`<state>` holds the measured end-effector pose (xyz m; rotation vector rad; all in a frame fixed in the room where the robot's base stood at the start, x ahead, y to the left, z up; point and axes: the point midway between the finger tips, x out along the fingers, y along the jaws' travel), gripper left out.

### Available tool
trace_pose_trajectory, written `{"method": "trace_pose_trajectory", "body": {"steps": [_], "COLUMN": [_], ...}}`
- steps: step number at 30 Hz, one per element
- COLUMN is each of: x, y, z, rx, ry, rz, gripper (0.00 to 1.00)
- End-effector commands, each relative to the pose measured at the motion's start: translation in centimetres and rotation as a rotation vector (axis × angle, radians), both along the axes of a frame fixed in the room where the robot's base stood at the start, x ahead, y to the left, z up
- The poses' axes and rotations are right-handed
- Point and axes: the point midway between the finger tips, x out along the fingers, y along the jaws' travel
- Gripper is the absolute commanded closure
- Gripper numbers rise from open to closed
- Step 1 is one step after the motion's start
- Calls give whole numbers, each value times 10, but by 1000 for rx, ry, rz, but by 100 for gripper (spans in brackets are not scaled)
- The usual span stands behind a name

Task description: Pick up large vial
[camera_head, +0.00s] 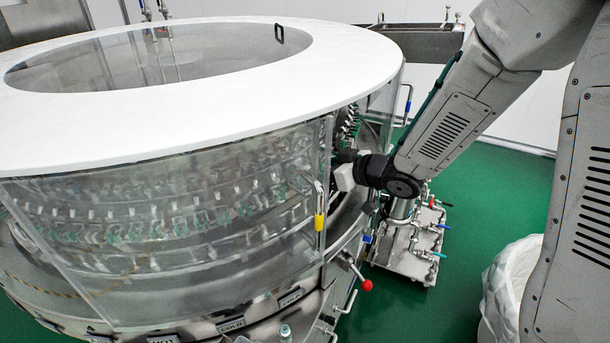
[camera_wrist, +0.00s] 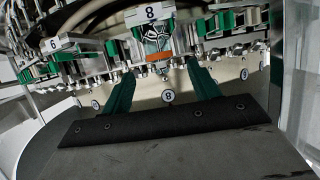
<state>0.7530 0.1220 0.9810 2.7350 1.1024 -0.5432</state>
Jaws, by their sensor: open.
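In the wrist view, a clear vial-like piece with an orange band (camera_wrist: 158,68) hangs neck down in a washer holder below the number 8 tag (camera_wrist: 151,12). I cannot tell its full size. My gripper (camera_wrist: 159,77) is open, its two green fingers spread to the left and right of the vial's lower end. I see no clear contact. In the head view, my gripper's wrist end (camera_head: 345,172) reaches into the opening at the right side of the rotary washer (camera_head: 180,200); the fingertips are hidden there.
Other holders with green clamps stand either side, one under a number 6 tag (camera_wrist: 53,45). A pipe stand (camera_head: 405,250) and white bin (camera_head: 505,285) stand on the green floor.

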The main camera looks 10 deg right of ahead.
Motion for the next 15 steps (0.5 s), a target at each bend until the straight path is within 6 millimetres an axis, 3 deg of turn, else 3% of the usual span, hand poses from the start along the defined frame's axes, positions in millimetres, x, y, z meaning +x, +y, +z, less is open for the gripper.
{"method": "trace_pose_trajectory", "body": {"steps": [15], "x": [41], "y": [40], "z": [-28], "rx": [-3], "ry": [0], "rz": [-1], "gripper": [39]}}
